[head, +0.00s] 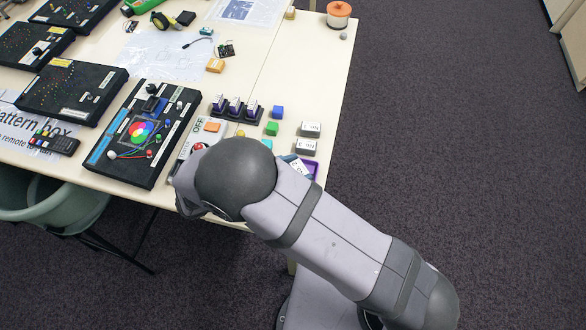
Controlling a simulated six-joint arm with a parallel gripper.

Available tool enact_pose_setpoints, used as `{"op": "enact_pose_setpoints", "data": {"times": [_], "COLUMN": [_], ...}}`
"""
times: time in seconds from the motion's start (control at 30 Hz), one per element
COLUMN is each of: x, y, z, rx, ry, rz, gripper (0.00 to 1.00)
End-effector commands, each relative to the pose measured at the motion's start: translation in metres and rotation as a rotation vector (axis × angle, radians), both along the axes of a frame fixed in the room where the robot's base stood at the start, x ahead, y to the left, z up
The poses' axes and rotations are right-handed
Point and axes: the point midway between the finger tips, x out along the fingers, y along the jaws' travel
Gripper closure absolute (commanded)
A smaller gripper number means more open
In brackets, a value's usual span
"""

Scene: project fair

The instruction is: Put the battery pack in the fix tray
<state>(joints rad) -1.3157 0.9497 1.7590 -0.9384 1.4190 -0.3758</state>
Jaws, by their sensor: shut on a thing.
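My arm reaches over the front right corner of the table, and its wrist covers the spot below it. My gripper's fingers and whatever is between them are hidden behind the arm. A purple tray (313,167) shows partly past the arm's upper edge, with a white labelled piece (297,163) at it; I cannot read whether this is the fix tray. Several purple-and-white upright pieces (235,105) stand in a black holder (259,119). I cannot make out a battery pack for certain.
Two grey labelled blocks (310,129), a blue cube (278,112) and a green cube (271,129) lie near the tray. A panel marked OFF with a red button (199,147) and a black board with a colour wheel (115,158) are to the left.

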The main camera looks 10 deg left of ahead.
Motion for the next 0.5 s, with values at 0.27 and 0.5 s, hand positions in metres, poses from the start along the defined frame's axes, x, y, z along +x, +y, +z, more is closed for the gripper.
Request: {"op": "enact_pose_setpoints", "data": {"times": [0.27,0.5], "x": [0.0000,-0.0001], "y": [-0.0001,-0.0002], "z": [-0.0126,-0.0138], "rx": [0.000,0.000], "ry": [0.000,0.000], "rz": [0.000,0.000], "gripper": [0.80,0.80]}}
